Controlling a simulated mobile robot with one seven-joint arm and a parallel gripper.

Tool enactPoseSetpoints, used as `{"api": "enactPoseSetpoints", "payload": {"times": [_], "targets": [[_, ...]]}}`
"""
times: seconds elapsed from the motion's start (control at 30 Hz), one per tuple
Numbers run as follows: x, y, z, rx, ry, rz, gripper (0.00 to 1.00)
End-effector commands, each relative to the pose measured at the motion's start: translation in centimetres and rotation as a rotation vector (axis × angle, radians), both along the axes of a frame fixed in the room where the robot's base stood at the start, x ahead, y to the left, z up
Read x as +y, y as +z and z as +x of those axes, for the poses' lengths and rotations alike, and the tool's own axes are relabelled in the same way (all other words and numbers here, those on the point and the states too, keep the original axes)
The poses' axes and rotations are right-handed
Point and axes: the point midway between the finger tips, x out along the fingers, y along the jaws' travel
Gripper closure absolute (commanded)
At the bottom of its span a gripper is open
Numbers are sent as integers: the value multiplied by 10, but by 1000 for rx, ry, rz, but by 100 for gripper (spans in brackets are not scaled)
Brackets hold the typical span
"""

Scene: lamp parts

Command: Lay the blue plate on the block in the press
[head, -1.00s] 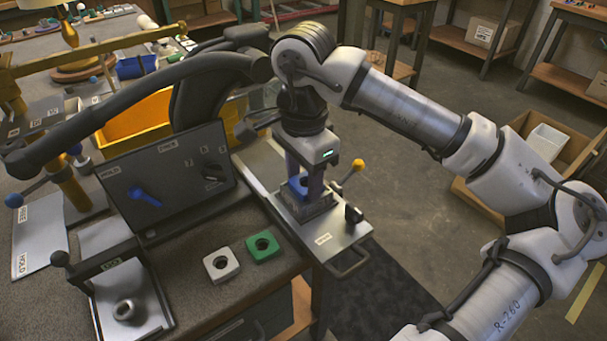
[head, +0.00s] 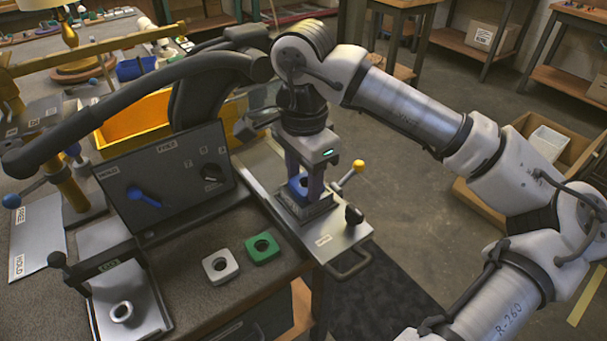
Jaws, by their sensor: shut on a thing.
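The blue plate (head: 297,188) is between the fingers of my gripper (head: 304,193), which points straight down and is shut on it. The plate is low over the grey block (head: 310,210) in the press (head: 334,240); I cannot tell whether it touches the block. The fingers hide parts of the plate. The block sits on the press's flat metal bed. A yellow-knobbed lever (head: 347,178) stands to the right of the gripper.
A clamp fixture holding a metal ring (head: 122,311) is at front left.

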Motion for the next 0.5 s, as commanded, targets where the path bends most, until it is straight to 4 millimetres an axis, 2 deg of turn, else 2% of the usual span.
{"api": "enactPoseSetpoints", "payload": {"times": [0.5], "targets": [[0,1,0,-1,0,-1,78]]}}
